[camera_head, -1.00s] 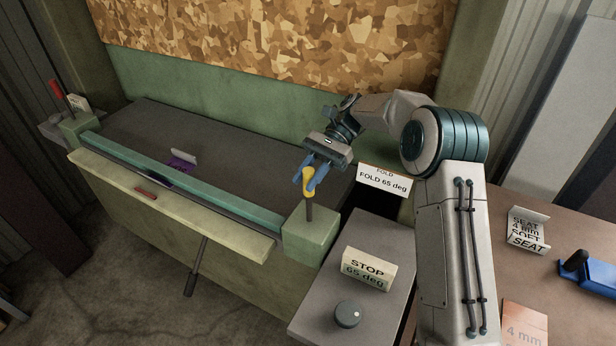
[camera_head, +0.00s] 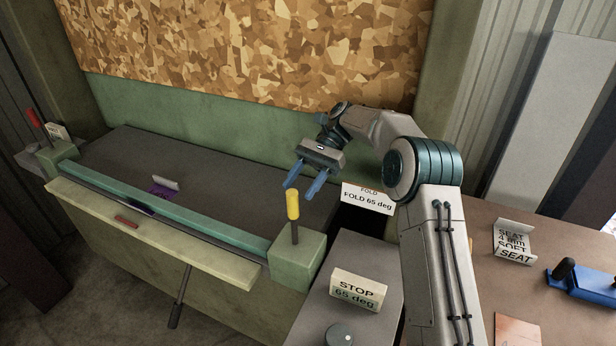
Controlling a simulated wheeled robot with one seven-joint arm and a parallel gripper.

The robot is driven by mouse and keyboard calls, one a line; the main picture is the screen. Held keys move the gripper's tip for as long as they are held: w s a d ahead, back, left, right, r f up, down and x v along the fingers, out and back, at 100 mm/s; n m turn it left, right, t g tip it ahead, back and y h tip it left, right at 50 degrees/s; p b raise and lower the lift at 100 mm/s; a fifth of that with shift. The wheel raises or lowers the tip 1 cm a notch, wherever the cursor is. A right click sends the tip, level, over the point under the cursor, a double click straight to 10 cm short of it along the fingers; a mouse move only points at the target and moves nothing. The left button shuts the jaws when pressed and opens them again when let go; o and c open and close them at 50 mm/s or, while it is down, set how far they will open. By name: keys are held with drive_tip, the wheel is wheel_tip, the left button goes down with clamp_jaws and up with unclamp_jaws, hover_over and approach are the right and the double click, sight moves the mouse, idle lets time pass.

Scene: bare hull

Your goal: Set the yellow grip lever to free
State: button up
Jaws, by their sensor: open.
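The yellow grip lever (camera_head: 293,207) stands nearly upright on a dark rod from the green block at the right end of the folding machine's clamp beam (camera_head: 170,204). My gripper (camera_head: 304,190) is open and empty. Its two blue fingers point down, just above and behind the yellow grip in the picture. The grip shows whole in front of the fingers and appears clear of them. No label saying free is readable beside this lever.
A red-gripped lever (camera_head: 34,118) stands at the beam's far left end. A FOLD 65 deg sign (camera_head: 367,198) stands right of my gripper. A STOP 65 deg sign (camera_head: 358,289) and a dial (camera_head: 340,335) sit on the side table. A blue tool (camera_head: 583,282) lies at right.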

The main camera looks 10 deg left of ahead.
drive_tip(key=shift+p+v, duration=0.65)
drive_tip(key=shift+v, duration=0.8)
